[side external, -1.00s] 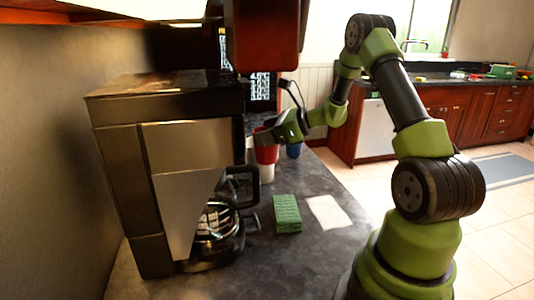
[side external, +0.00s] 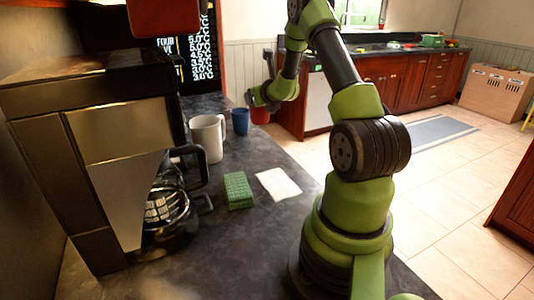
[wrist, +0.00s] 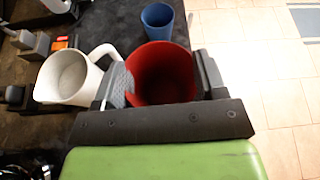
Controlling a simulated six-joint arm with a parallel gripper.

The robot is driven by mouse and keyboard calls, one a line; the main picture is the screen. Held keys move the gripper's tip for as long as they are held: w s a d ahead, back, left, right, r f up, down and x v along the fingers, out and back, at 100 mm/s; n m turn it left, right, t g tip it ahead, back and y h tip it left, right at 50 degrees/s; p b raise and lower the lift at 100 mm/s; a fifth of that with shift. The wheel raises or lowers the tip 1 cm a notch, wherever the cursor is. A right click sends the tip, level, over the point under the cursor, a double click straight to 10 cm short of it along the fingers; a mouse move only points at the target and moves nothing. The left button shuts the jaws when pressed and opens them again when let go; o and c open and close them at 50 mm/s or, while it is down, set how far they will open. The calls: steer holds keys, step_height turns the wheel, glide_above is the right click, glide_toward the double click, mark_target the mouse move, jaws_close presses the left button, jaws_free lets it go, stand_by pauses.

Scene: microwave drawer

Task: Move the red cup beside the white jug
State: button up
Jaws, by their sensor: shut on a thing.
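The red cup (wrist: 160,75) is between the two fingers of my gripper (wrist: 163,82) in the wrist view, its open mouth facing the camera. My gripper is shut on it. In the side view my gripper (side external: 259,101) holds the red cup (side external: 261,115) near the counter's right edge; its height above the counter is hard to tell. The white jug (side external: 207,140) stands upright on the counter, left of and nearer the camera than the red cup. In the wrist view the white jug (wrist: 64,78) is left of the gripper, its handle close to the left finger.
A blue cup (side external: 240,121) stands between jug and red cup in the side view, and beyond the red cup in the wrist view (wrist: 157,18). A coffee maker (side external: 95,150), green sponge (side external: 238,190) and white cloth (side external: 278,185) are nearer. Floor lies right of the counter edge.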

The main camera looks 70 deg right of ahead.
mark_target(268, 116)
steer(key=shift+s+d+f+m+g+h, duration=0.25)
steer(key=shift+s+f+m+g, duration=0.05)
steer(key=shift+s, duration=0.15)
steer(key=shift+s+d+f+m+g+h, duration=0.25)
steer(key=shift+s+f+m+g, duration=0.05)
steer(key=shift+s, duration=0.15)
step_height(268, 116, down, 5)
steer(key=shift+s+f, duration=0.1)
steer(key=shift+f, duration=2.3)
steer(key=shift+f, duration=0.15)
steer(key=o, duration=1)
steer(key=shift+r, duration=0.2)
steer(key=v, duration=1.2)
